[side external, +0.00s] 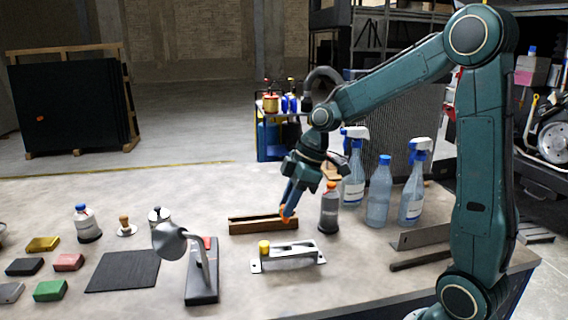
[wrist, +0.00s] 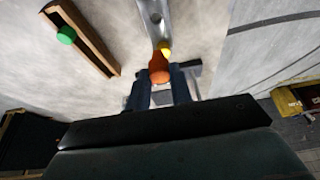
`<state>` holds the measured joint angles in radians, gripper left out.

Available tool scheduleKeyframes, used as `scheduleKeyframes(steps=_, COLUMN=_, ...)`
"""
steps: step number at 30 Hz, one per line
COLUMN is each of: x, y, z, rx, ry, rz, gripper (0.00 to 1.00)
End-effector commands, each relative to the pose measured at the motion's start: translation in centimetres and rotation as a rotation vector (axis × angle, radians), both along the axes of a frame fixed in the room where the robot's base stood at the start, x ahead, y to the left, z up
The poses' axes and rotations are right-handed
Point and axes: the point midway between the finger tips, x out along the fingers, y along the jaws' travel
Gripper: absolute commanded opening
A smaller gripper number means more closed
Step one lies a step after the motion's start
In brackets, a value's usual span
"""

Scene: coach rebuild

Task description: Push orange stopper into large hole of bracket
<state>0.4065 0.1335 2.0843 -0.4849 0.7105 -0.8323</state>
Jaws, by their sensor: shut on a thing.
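My gripper (side external: 287,211) is shut on the orange stopper (side external: 284,215), which also shows between the fingertips in the wrist view (wrist: 159,68). The stopper is held up in front of the right end of the wooden tray in the side view. The pale metal bracket (side external: 290,262) lies on the table nearer the side camera, with a yellow stopper (side external: 264,246) at its left end. In the wrist view the bracket (wrist: 150,12) runs up from the yellow stopper (wrist: 166,48), and a round mark shows on it. I cannot clearly make out the large hole.
The wooden tray (side external: 240,228) lies behind the bracket; a green stopper (wrist: 66,35) sits in it in the wrist view. A grey bottle (side external: 329,212) and spray bottles (side external: 353,185) stand to the right. A lamp (side external: 202,280) and dark mat (side external: 122,271) are left.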

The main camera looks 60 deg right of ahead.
Motion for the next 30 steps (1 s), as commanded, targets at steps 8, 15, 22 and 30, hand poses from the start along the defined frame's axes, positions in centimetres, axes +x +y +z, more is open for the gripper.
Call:
scheduleKeyframes(steps=8, x=-0.7, y=0.0, z=-0.4, rx=0.0, ry=0.0, rz=0.001, gripper=0.01)
scheduleKeyframes(steps=15, x=-0.7, y=0.0, z=-0.7, rx=0.001, ry=0.001, rz=0.002, gripper=0.01)
scheduleKeyframes(steps=22, x=-0.7, y=0.0, z=-1.7, rx=0.002, ry=0.002, rz=0.001, gripper=0.01)
scheduleKeyframes(steps=30, x=-0.7, y=0.0, z=-3.5, rx=0.002, ry=0.003, rz=0.002, gripper=0.01)
